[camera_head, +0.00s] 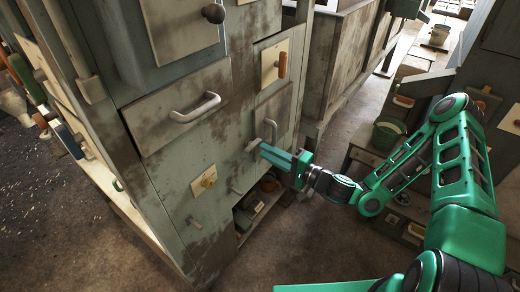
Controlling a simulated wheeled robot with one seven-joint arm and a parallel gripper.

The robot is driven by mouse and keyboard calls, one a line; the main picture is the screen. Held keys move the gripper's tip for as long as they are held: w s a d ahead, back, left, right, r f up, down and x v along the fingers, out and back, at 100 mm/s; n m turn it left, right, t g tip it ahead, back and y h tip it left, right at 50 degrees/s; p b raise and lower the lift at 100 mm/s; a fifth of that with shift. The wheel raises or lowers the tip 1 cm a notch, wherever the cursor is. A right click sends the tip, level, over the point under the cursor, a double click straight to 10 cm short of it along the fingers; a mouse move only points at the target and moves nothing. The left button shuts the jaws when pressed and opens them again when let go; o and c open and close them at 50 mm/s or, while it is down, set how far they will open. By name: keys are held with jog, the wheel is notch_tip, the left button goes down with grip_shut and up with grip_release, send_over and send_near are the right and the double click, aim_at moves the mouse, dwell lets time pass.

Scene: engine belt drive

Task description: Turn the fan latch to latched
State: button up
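My gripper (264,150) reaches in from the right, its green fingers pointing left at the front of a worn grey-green cabinet (185,135). Its tips are at or very near a small pale grey handle (270,126) on a low panel; I cannot tell whether they touch it. The finger gap is too small to judge. No label shows which fitting is the fan latch. An orange-brown handle on a cream plate (282,65) sits above, and a brass knob on a cream plate (208,180) sits lower left of the gripper.
A drawer with a bar handle (195,107) and a dark round knob (213,13) are on the same front. An open shelf (262,200) lies below my gripper. A green bucket (387,135) stands at right behind my arm. The floor in front is clear.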

jog(key=v, duration=0.6)
jog(key=shift+d, duration=0.15)
dwell(0.4)
